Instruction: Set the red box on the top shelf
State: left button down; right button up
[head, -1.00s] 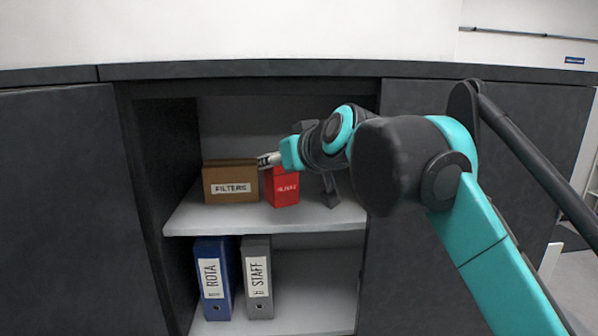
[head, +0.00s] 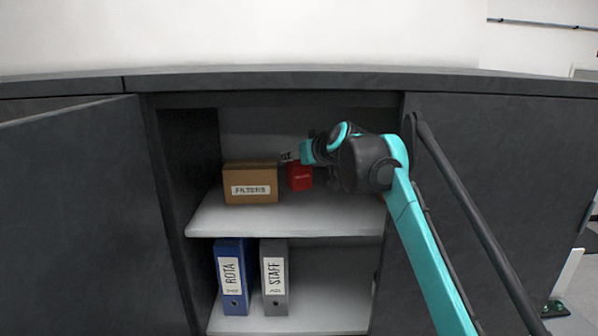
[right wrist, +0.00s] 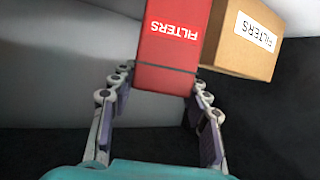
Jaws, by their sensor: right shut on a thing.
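The red box (head: 299,177), labelled FILTERS, is in the upper compartment of the open cabinet, right of a brown box. In the right wrist view the red box (right wrist: 172,45) is between the two fingers of my right gripper (right wrist: 160,82), which is shut on it. In the head view my right gripper (head: 291,157) reaches in from the right at the box's top, and the arm covers part of the space. The top shelf (head: 240,222) is light grey. I cannot tell whether the box's base touches it. My left gripper is not in view.
The brown FILTERS box (head: 250,174) stands close by on the left of the top shelf. A blue ROTA binder (head: 232,300) and grey STAFF binder (head: 275,300) stand on the lower shelf. An open cabinet door (head: 85,215) is at left.

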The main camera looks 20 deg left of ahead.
aim_at(303, 171)
jog(key=shift+s+d+f, duration=0.15)
jog(key=shift+s+f, duration=0.15)
jog(key=shift+f, duration=0.1)
jog(key=f, duration=0.3)
jog(key=shift+w+f, duration=0.2)
jog(key=shift+w, duration=0.15)
jog(key=shift+s, duration=0.1)
jog(key=o, duration=1.2)
jog(key=shift+f, duration=0.1)
jog(key=shift+o, duration=0.2)
